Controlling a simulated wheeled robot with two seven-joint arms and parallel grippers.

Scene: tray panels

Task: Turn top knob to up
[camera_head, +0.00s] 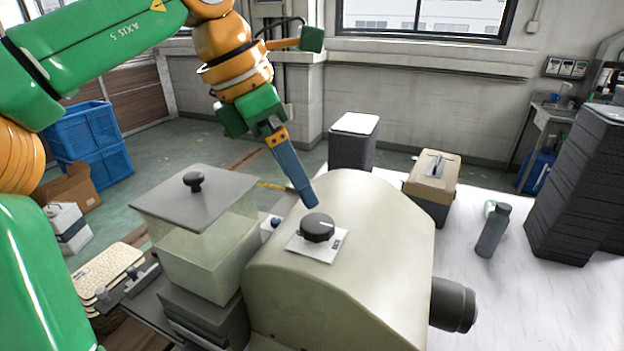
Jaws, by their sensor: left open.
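A black round knob (317,227) sits on a white square plate (318,247) on top of a beige rounded machine housing (365,250). A light mark shows on the knob's top, toward its right side. My left gripper (308,198) comes down from the upper left on a green and orange arm. Its blue-grey fingers end just above and behind the knob, with a small gap apparent between them. The fingers overlap in this view, and nothing shows between them. My right gripper is not in view.
A clear box with a grey lid and small black knob (193,181) stands left of the housing. A black cylinder (453,304) juts from the housing's right side. A dark bottle (493,230), a tan-topped box (432,176) and black stacks (583,180) stand on the white table.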

